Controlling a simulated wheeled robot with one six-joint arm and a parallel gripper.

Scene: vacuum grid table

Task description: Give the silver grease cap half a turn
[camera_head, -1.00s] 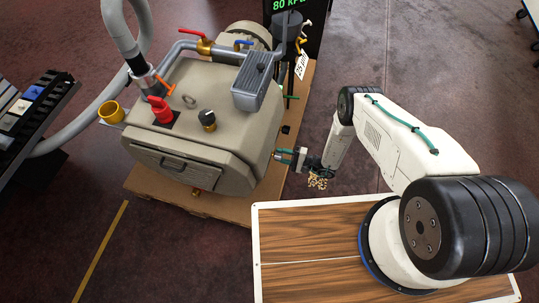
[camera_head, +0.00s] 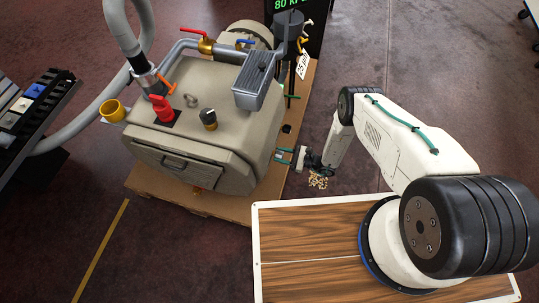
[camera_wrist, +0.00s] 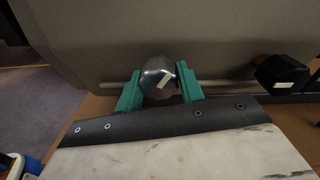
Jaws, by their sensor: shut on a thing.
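In the head view my gripper (camera_head: 285,156) reaches the right side of the pump housing (camera_head: 215,110). The cap is too small and hidden there to make out.
The pump rests on a brown pallet board (camera_head: 215,205). A wood-topped panel (camera_head: 310,250) is in front.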

